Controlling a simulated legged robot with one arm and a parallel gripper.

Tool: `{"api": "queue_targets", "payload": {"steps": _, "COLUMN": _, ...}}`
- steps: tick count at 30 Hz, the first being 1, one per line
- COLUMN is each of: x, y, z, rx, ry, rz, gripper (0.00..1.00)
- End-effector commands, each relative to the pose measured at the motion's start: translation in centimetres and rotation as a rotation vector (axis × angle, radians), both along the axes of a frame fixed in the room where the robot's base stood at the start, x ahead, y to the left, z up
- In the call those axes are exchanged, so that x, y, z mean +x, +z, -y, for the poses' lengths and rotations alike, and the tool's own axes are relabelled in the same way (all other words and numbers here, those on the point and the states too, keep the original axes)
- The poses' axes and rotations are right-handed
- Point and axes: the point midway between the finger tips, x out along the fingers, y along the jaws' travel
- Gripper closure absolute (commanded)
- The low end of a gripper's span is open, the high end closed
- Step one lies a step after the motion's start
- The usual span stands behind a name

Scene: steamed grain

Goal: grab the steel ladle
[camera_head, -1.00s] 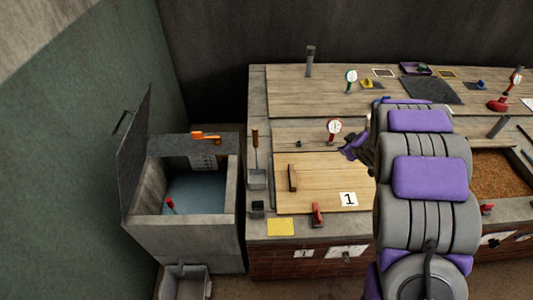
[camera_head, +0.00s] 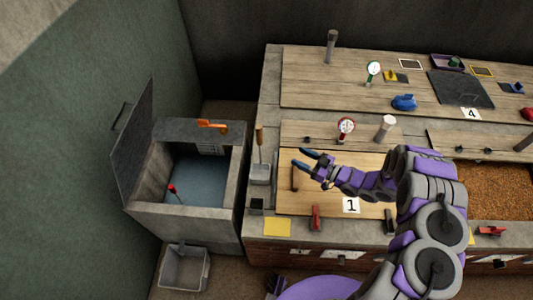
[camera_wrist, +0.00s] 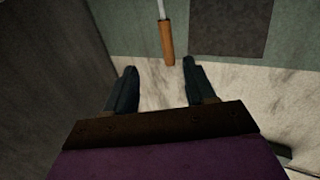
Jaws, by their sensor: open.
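The ladle's wooden handle (camera_head: 259,135) stands upright in a small grey holder (camera_head: 260,173) at the left end of the counter. Its bowl is hidden inside the holder. In the wrist view the brown handle (camera_wrist: 167,43) and a thin steel shaft show ahead, roughly between my fingers but beyond their tips. My gripper (camera_head: 302,160) is open and empty, over the counter to the right of the ladle, with its fingers pointing left. Both dark fingers (camera_wrist: 160,66) are apart in the wrist view, and neither touches the handle.
An open-lidded basin (camera_head: 190,228) of water stands left of the counter. A wooden board with a "1" card (camera_head: 351,205) lies below my forearm. A red-handled lever (camera_head: 316,217), a dial gauge (camera_head: 346,127) and a pale cylinder (camera_head: 385,127) are nearby.

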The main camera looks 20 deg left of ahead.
Motion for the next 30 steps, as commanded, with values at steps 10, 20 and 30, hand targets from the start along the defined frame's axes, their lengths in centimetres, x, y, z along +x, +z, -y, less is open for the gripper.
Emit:
{"api": "queue_targets", "payload": {"steps": 10, "x": 0.8, "y": 0.1, "z": -4.9, "rx": 0.015, "ry": 0.013, "rz": -0.001, "gripper": 0.45}}
{"api": "queue_targets", "payload": {"steps": 20, "x": 2.2, "y": 0.2, "z": -10.5, "rx": 0.016, "ry": 0.01, "rz": 0.001, "gripper": 0.45}}
{"api": "queue_targets", "payload": {"steps": 30, "x": 2.6, "y": 0.3, "z": -13.1, "rx": 0.015, "ry": 0.009, "rz": -0.001, "gripper": 0.45}}
